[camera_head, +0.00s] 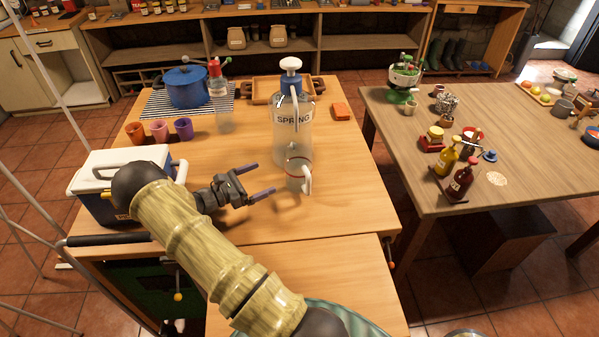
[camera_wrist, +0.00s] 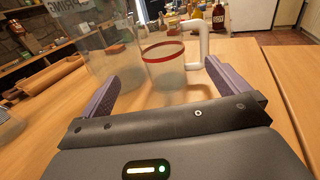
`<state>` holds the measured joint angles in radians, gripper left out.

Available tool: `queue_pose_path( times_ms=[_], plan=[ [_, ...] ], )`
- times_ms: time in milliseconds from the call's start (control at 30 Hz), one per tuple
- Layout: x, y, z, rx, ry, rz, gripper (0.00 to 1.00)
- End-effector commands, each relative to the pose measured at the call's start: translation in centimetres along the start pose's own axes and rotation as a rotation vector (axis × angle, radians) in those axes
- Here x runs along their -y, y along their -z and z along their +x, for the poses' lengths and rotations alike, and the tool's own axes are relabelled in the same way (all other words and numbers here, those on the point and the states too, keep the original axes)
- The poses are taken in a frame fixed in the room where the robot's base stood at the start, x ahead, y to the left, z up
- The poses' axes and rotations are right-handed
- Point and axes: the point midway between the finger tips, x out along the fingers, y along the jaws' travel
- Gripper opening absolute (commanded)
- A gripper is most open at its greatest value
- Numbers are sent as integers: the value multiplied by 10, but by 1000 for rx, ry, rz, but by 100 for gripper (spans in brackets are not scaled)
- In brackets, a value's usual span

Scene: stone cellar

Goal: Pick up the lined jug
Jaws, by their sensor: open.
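The lined jug (camera_head: 295,181) is a small clear jug with a red line round its rim and a white handle. It stands upright on the wooden table, just in front of the big clear "SPRING" bottle (camera_head: 291,138). My gripper (camera_head: 262,178) is open and empty, to the left of the jug, with its fingers pointing towards it. In the wrist view, the jug (camera_wrist: 166,76) appears ahead, between the two purple-grey fingers, with its handle on the right. I see no contact; its base is partly hidden in the wrist view.
The "SPRING" bottle, also in the wrist view (camera_wrist: 100,45), stands close behind the jug. A cooler box (camera_head: 120,172), several cups (camera_head: 160,131), a clear bottle (camera_head: 222,110) and a blue pot (camera_head: 186,87) stand left. The table right of the jug is clear.

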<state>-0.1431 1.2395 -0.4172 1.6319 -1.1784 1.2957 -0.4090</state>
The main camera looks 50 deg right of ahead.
Motion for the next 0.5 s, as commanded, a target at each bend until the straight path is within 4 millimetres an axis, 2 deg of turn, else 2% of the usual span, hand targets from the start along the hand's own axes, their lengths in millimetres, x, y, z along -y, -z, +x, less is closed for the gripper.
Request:
queue_pose_path(
  times_ms=[33,300,500],
  plan=[
    [1,-2,11,0,3,-1,100],
    [1,-2,58,-1,3,-1,100],
    [1,-1,87,-1,1,-1,100]
  ],
)
